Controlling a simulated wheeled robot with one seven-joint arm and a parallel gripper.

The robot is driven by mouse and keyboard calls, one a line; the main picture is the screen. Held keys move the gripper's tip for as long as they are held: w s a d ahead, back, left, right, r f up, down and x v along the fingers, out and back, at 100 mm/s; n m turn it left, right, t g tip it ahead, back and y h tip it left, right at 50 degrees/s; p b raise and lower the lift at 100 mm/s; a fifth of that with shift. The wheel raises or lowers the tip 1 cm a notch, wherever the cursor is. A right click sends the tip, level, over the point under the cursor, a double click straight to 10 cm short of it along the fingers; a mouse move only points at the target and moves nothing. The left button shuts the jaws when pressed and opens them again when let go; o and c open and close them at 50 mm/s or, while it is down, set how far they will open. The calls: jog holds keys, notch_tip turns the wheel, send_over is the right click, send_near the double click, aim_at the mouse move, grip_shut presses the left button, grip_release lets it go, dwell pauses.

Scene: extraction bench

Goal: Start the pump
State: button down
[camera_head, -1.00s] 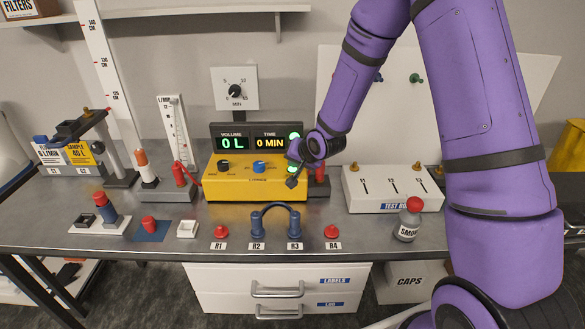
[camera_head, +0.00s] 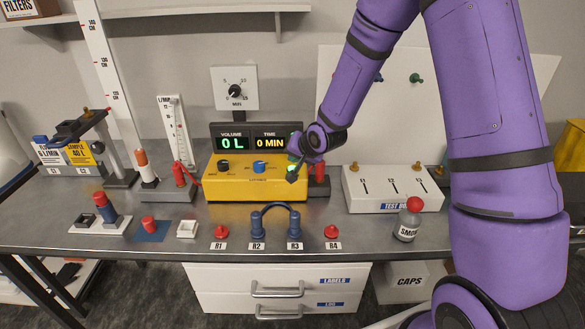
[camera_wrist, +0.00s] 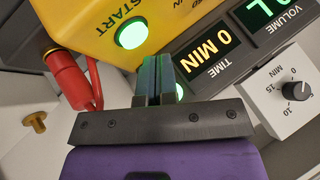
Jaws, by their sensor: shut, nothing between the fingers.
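The pump is a yellow box (camera_head: 240,188) on the bench, with a black dial and a blue dial on its front. Its dark display (camera_head: 232,142) reads 0 L and 0 MIN. The START button (camera_wrist: 131,36) glows green in the wrist view. My gripper (camera_wrist: 155,62) is shut and empty, its fingertips beside the button and apart from it in the picture; the depth gap cannot be told. Another green glow (camera_wrist: 180,92) shows beside the fingers. In the head view my gripper is at the pump's right end and hides part of it.
A red plug with a cable (camera_wrist: 68,82) stands close to my gripper. A flow tube (camera_head: 178,140) stands left.

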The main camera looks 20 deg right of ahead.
jog(key=shift+r, duration=2.5)
jog(key=shift+r, duration=0.1)
jog(key=s+d+r+n+g+h, duration=0.1)
jog(key=s+d+r+h, duration=0.15)
jog(key=s+r, duration=0.65)
jog(key=s+d+r+n+g+h, duration=0.1)
jog(key=s+d+r+n, duration=0.15)
jog(key=s+r, duration=0.55)
jog(key=s+r+n, duration=0.1)
jog(key=s+r, duration=0.1)
jog(key=s, duration=0.8)
jog(key=s+d+r+n+g, duration=0.1)
jog(key=s+r, duration=0.2)
jog(key=s, duration=0.7)
jog(key=shift+s+d+g+y, duration=0.15)
jog(key=shift+s+g+y, duration=0.1)
jog(key=shift+g+y, duration=0.1)
